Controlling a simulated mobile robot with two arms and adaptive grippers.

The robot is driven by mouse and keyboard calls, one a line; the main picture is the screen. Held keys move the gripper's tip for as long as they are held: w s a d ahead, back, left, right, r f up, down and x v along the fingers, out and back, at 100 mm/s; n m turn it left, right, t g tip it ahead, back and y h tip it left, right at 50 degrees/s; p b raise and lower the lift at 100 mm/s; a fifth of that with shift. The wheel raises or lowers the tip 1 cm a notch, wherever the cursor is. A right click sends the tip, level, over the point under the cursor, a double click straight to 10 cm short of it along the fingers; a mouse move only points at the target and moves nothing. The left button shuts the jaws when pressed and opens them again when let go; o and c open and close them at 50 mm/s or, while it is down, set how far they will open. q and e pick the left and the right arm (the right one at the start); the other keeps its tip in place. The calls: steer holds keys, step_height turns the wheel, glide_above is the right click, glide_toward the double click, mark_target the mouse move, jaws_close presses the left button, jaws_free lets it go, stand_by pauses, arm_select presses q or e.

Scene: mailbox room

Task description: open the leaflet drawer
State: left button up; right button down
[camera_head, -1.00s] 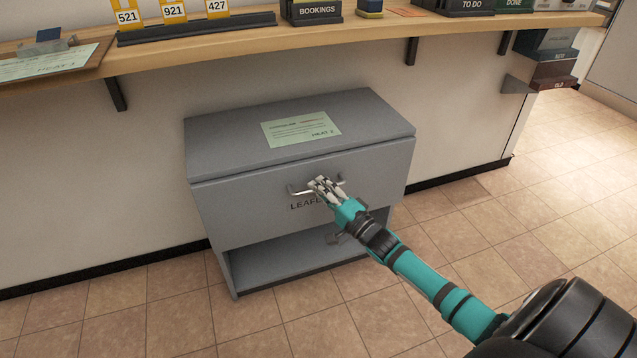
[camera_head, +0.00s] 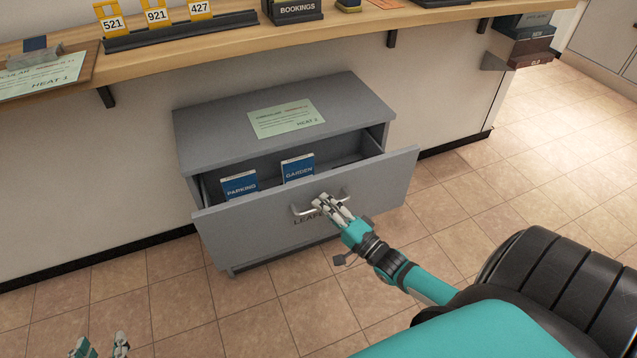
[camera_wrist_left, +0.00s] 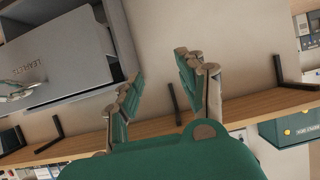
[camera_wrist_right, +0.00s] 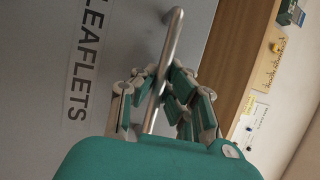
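The grey leaflet drawer (camera_head: 250,219) stands well out of its cabinet (camera_head: 205,137). Inside it, a blue PARKING leaflet box (camera_head: 240,187) and a blue GARDEN leaflet box (camera_head: 297,169) show. My right gripper (camera_head: 328,204) is at the metal bar handle (camera_head: 303,211) on the drawer front. In the right wrist view, its fingers (camera_wrist_right: 160,90) are closed around the handle (camera_wrist_right: 172,45), beside the LEAFLETS label (camera_wrist_right: 86,55). My left gripper (camera_head: 101,345) is at the bottom left of the head view, away from the drawer. In the left wrist view, its fingers (camera_wrist_left: 163,85) are apart with nothing between them.
A wooden counter (camera_head: 240,38) runs above the cabinet, with black brackets (camera_head: 106,97) below it. A green paper (camera_head: 287,119) lies on the cabinet top. Tiled floor (camera_head: 520,190) is clear to the right.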

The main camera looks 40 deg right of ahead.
arm_select(q)
steer(key=s+a+f+g+y+p, duration=0.1)
steer(key=s+a+f+g, duration=0.1)
steer(key=s, duration=0.5)
steer(key=s+a+f+g+y+p, duration=0.1)
steer(key=s+a+f+g+p, duration=0.1)
steer(key=s+f+g, duration=0.3)
steer(key=shift+s+a+g+p, duration=0.35)
steer(key=shift+s+g, duration=0.5)
steer(key=shift+g, duration=0.15)
arm_select(e)
steer(key=s+a, duration=0.2)
steer(key=s, duration=0.6)
steer(key=shift+s+f, duration=0.2)
steer(key=shift+s, duration=0.2)
steer(key=c, duration=1.4)
jaws_free()
steer(key=shift+r, duration=0.1)
steer(key=v, duration=1.2)
steer(key=shift+w+a, duration=0.1)
